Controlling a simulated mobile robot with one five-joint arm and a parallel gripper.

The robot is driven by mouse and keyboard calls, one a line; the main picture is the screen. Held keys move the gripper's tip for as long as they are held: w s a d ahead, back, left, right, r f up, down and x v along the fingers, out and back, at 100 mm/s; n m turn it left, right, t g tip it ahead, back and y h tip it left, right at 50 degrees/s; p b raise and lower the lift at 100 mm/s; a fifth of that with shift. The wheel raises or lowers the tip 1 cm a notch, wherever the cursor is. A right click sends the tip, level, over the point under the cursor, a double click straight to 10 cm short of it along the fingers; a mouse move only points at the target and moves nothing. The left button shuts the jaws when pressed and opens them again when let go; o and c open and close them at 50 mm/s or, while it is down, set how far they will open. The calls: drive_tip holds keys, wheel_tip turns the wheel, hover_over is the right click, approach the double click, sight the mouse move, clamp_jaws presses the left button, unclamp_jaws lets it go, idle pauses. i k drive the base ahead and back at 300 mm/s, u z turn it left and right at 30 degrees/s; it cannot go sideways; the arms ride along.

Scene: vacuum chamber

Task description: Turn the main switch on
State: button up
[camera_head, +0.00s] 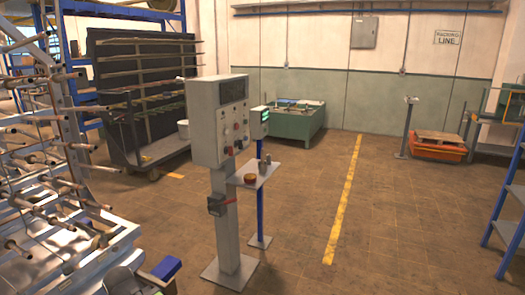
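A grey control cabinet (218,118) stands on a grey post (226,235) near the middle of the view. Its right face carries a dark display (233,91), several small knobs and buttons, and a red knob (229,150) at the lower edge. A small dark box (215,206) with a red part sits on the post below. None of these is clearly labelled as the main switch, and no switch position can be read. No gripper fingers can be made out; a blue and dark piece at the bottom left may be part of my arm.
A small shelf (254,174) with little items juts out right of the post. A blue stand (260,195) with a green-lit box is behind it. A rack of metal rods (50,170) fills the left side. Open floor lies to the right, crossed by a yellow line (344,200).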

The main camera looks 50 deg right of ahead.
sight(230, 149)
drive_tip(key=z, duration=1.2)
drive_tip(key=k, duration=0.8)
drive_tip(key=u, duration=0.1)
drive_tip(key=i, duration=0.8)
drive_tip(key=z, duration=0.3)
drive_tip(key=k, duration=0.3)
drive_tip(key=z, duration=0.85)
drive_tip(key=k, duration=1.15)
drive_tip(key=z, duration=0.55)
drive_tip(key=i, duration=1.15)
drive_tip(key=u, duration=0.95)
drive_tip(key=i, duration=1.8)
drive_tip(key=u, duration=1.1)
